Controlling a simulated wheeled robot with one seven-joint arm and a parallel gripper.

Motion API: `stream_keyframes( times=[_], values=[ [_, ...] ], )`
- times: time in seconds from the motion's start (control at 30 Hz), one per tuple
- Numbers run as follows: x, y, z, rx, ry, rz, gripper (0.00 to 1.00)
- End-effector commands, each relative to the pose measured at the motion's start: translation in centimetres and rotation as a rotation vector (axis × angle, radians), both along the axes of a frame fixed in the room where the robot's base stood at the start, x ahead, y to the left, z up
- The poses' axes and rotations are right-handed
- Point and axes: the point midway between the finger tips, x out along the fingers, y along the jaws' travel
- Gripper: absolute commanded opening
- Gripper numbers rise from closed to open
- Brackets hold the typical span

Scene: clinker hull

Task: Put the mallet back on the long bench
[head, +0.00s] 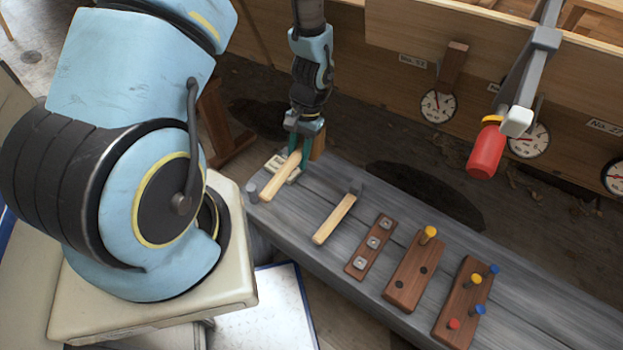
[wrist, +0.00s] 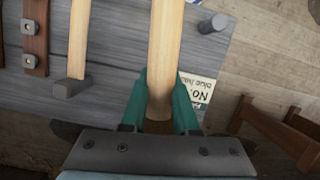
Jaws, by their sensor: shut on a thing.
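The mallet has a pale wooden handle (head: 281,178) and a wooden block head (head: 318,148), partly hidden behind my gripper in the head view. My gripper (head: 300,146) is shut on the mallet at the left end of the long grey bench (head: 300,228). In the wrist view the handle (wrist: 164,55) runs up between the green fingers of my gripper (wrist: 158,108). A white label card (head: 284,167) lies on the bench end beside the mallet. I cannot tell whether the mallet touches the bench top.
A hammer (head: 335,218) lies on the bench to the right. Beyond it are a strip with metal squares (head: 371,247) and two peg blocks (head: 412,273) (head: 463,303). A red cylinder (head: 486,152) hangs at upper right before the plank hull. A wooden trestle (wrist: 262,125) stands beyond the bench end.

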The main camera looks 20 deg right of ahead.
Motion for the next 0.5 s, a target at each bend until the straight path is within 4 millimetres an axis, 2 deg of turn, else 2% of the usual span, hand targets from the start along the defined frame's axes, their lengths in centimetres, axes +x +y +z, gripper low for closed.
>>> stream_keyframes(
  times=[0.03, 0.2, 0.5],
  values=[
    [-0.5, -0.8, -1.0, -0.006, 0.005, -0.035, 0.0],
    [-1.8, -2.4, -1.2, -0.016, 0.022, -0.113, 0.0],
    [-2.2, -2.9, -1.8, -0.02, 0.029, -0.141, 0.0]
  ],
)
